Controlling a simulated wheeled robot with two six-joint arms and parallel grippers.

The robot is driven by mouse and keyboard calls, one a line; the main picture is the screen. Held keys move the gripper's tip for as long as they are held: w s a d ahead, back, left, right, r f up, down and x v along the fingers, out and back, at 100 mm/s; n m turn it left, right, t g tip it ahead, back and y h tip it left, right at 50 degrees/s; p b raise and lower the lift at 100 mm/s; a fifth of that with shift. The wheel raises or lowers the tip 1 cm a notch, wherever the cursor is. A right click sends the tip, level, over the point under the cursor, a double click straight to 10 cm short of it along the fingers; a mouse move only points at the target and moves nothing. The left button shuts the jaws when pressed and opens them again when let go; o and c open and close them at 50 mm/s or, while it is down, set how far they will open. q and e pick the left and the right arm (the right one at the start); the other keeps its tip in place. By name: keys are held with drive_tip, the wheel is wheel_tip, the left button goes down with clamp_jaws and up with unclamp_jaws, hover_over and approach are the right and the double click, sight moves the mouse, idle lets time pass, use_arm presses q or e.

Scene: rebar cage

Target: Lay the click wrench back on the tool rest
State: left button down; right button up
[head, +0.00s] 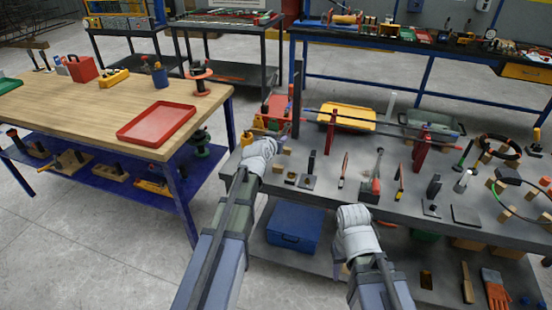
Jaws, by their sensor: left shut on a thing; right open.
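My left gripper (268,145) is over the left end of the grey bench (335,160), beside a red upright (289,103). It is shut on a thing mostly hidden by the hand. A thin dark bar (296,119) rises just right of it; I cannot tell whether this is the click wrench or is in the grip. My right gripper (354,222) is open at the front edge of the bench. A grey-handled tool (378,163) stands at a red block (369,190) mid-bench. I cannot tell which item is the tool rest.
A long rod (360,122) crosses the back of the bench towards another red upright (420,150). Small blocks and hand tools stand along the bench. A blue box (295,227) sits on the lower shelf. A wooden table (75,115) with a red tray (157,124) is at left.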

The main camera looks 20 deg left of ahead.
use_arm(q)
drive_tip(key=shift+f, duration=0.1)
wheel_tip(320, 180, down, 5)
drive_tip(key=b, duration=0.5)
wheel_tip(320, 180, down, 5)
drive_tip(key=b, duration=0.4)
drive_tip(key=shift+r+b, duration=0.2)
drive_tip(key=shift+b, duration=0.2)
drive_tip(key=shift+r, duration=0.1)
drive_tip(key=c, duration=0.6)
unclamp_jaws()
